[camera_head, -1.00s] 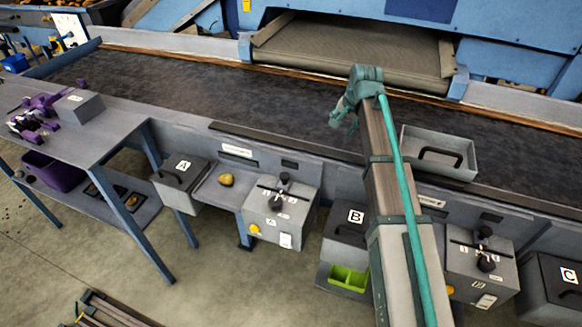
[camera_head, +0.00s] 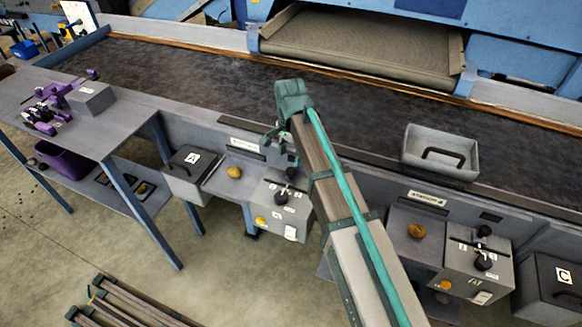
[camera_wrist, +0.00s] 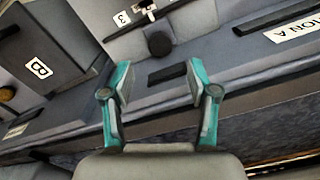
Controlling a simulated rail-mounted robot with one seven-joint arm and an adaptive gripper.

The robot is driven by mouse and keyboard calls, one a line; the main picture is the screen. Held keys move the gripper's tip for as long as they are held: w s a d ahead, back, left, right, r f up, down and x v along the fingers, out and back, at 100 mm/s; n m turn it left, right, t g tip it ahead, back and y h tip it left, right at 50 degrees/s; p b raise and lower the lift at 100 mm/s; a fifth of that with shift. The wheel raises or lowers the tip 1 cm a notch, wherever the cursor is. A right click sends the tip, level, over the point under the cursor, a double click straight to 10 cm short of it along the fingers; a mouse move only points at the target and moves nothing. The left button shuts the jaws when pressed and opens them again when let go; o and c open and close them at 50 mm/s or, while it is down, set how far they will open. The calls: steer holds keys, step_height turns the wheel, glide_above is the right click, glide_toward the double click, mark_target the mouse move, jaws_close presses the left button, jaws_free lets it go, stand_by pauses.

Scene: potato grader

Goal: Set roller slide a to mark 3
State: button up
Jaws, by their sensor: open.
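The station A control box (camera_head: 270,210) stands right of the grey box marked A (camera_head: 187,165). It has a dark slot with black knobs and small white mark labels. In the wrist view a round black knob (camera_wrist: 159,43) shows by the slot, with a label reading 3 (camera_wrist: 122,18) to its left. The frames do not show clearly which mark the slide is at. My gripper (camera_wrist: 160,82) is open and empty, its teal fingers apart below the knob in the wrist view and not touching it. In the head view my gripper (camera_head: 272,142) is over the belt's near edge, and my arm hides part of the box.
A sign ending "ION A" (camera_wrist: 295,28) is on the panel in the wrist view. A box marked B (camera_wrist: 38,65) is at left there. A grey tray (camera_head: 440,152) stands on the belt edge, right of my arm. A similar control box (camera_head: 465,265) is at right.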

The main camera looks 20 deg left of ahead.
mark_target(291, 170)
steer(key=shift+f+p, duration=0.6)
steer(key=shift+f, duration=2.85)
jaws_close()
